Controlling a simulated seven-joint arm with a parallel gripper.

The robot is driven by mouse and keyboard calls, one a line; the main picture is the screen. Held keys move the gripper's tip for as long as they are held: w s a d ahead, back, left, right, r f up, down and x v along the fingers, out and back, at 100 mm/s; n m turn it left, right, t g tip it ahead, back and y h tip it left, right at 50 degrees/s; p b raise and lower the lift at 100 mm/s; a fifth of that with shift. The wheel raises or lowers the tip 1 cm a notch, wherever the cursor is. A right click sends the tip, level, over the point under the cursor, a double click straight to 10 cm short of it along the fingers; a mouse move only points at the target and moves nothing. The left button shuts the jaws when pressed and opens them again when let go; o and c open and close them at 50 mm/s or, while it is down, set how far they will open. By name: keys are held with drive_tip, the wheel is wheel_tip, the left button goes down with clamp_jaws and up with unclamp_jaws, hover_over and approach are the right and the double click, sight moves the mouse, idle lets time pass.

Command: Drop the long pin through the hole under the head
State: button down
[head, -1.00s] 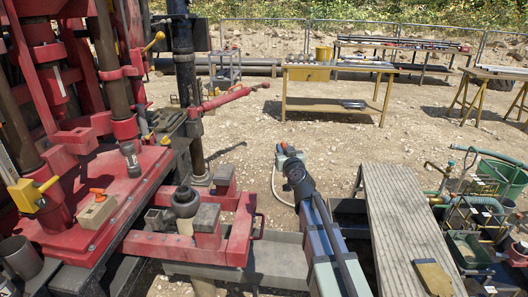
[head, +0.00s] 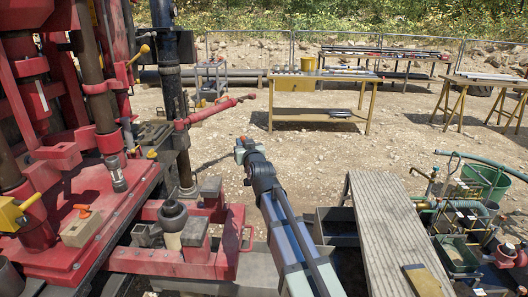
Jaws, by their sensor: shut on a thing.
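My gripper (head: 243,146) is at the far end of my arm, over the gravel in the middle of the head view. It looks shut, with a small orange part at its tip. What it holds is too small and too hidden by the gripper to make out, so I cannot tell if it is the long pin. To the left is the red drill rig (head: 95,230), with a vertical rod (head: 118,178) hanging over its deck. A dark round collar (head: 172,213) sits in the red clamp frame in front. I cannot make out the hole.
A wooden block with an orange-topped piece (head: 82,227) lies on the rig deck. A red lever arm (head: 215,110) sticks out behind my gripper. A grey plank walkway (head: 385,225) is at right, and a yellow table (head: 318,80) stands at the back. Open gravel lies between.

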drive_tip(key=w+a+r+n+g+y, duration=0.1)
drive_tip(key=a+r+n+g+y, duration=0.2)
drive_tip(key=a, duration=1.8)
wheel_tip(320, 180, up, 15)
drive_tip(key=n+g+y, duration=0.9)
drive_tip(key=n+g, duration=0.2)
drive_tip(key=g, duration=0.3)
hover_over(58, 147)
drive_tip(key=shift+f, duration=6.1)
drive_tip(key=shift+f, duration=0.75)
drive_tip(key=c, duration=0.9)
unclamp_jaws()
